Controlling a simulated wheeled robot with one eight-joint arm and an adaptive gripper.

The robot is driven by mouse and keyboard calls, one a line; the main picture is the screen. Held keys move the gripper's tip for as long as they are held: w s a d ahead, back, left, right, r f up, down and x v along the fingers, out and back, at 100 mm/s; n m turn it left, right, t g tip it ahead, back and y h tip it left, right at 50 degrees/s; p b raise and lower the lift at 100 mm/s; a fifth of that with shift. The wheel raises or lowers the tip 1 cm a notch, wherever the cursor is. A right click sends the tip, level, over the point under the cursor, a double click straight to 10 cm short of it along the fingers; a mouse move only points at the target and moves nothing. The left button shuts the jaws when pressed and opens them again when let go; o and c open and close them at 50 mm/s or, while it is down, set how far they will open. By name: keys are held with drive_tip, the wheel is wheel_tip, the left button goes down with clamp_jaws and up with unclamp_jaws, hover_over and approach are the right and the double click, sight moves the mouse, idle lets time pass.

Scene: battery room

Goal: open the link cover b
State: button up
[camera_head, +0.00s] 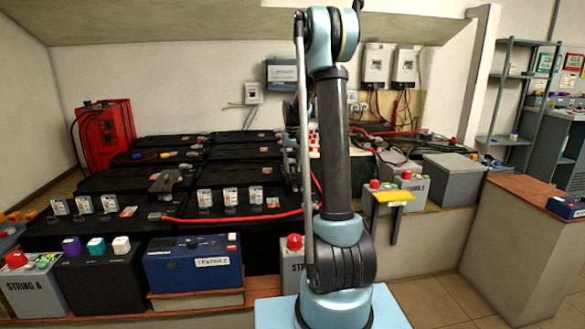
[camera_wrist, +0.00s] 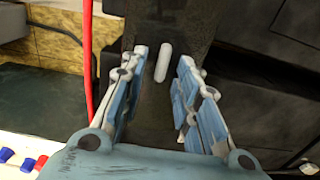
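In the wrist view my gripper (camera_wrist: 163,62) is open, with one blue-and-white finger on each side of a short white upright bar (camera_wrist: 162,62). Both fingers stand apart from the bar. The bar sits on a dark, rough grey piece (camera_wrist: 158,105), which may be link cover b; no label shows on it. In the head view my gripper (camera_head: 292,172) is mostly hidden behind my own arm, above the black batteries at the centre. Whatever lies directly under it there is also hidden.
A red cable (camera_wrist: 87,60) runs close by on the left in the wrist view. In the head view a red cable (camera_head: 235,218) crosses the batteries. A blue instrument box (camera_head: 193,264) stands in front, and a yellow-tagged stand (camera_head: 393,197) is to the right.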

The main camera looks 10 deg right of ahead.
clamp_jaws()
drive_tip(key=shift+a, duration=0.1)
drive_tip(key=a, duration=1)
drive_tip(key=shift+a, duration=0.15)
unclamp_jaws()
